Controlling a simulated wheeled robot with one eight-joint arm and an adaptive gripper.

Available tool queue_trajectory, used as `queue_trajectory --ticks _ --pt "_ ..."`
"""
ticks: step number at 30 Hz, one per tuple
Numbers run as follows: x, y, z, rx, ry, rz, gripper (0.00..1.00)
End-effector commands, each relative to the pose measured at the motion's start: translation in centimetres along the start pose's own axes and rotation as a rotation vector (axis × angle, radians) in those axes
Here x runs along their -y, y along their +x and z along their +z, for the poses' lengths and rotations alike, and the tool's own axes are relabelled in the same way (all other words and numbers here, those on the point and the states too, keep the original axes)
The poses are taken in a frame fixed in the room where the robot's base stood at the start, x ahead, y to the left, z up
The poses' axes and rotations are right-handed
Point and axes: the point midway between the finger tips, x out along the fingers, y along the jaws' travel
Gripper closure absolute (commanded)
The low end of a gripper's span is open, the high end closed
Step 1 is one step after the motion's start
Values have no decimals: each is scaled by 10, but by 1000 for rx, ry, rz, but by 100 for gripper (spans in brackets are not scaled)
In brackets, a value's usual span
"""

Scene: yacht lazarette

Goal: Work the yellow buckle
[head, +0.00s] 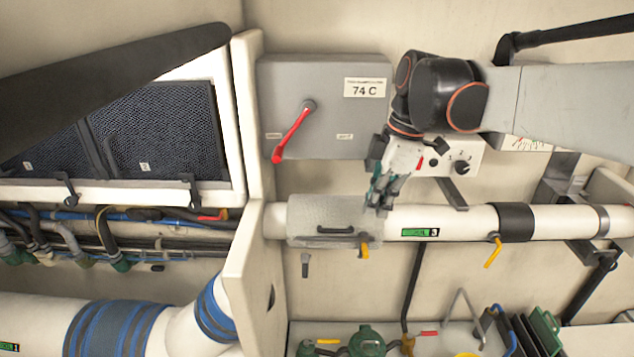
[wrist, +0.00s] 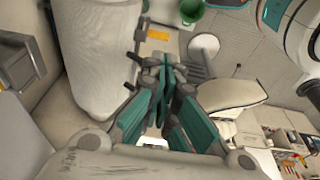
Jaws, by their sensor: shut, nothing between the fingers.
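The yellow buckle (head: 364,248) hangs at the lower right edge of a grey translucent jacket (head: 308,216) around the white pipe. A small orange-yellow piece, likely the same buckle (wrist: 158,34), shows beyond the fingertips in the wrist view. My gripper (head: 377,204) has teal fingers, closed together and empty. It is in front of the pipe at the jacket's right end, above the buckle and apart from it in the picture. In the wrist view my gripper (wrist: 168,72) points toward the jacket's side. Whether the fingers touch the jacket cannot be told.
A grey switch box (head: 330,80) with a red lever (head: 293,132) is above left. A small control panel (head: 450,158) sits behind my wrist. A yellow valve handle (head: 492,252) hangs farther right. Green fittings (head: 367,341) stand below. The wall below the jacket is mostly clear.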

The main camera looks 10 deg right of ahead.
Motion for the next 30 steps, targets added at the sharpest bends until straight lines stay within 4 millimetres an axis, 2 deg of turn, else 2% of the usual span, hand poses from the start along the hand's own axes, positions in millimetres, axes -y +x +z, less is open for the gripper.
queue_trajectory --ticks 9,15,21,30 --pt "0 58 0 0 0 1 100" --pt "0 83 0 0 0 1 100" --pt "0 95 0 0 0 1 100" --pt "1 96 0 0 0 1 100"
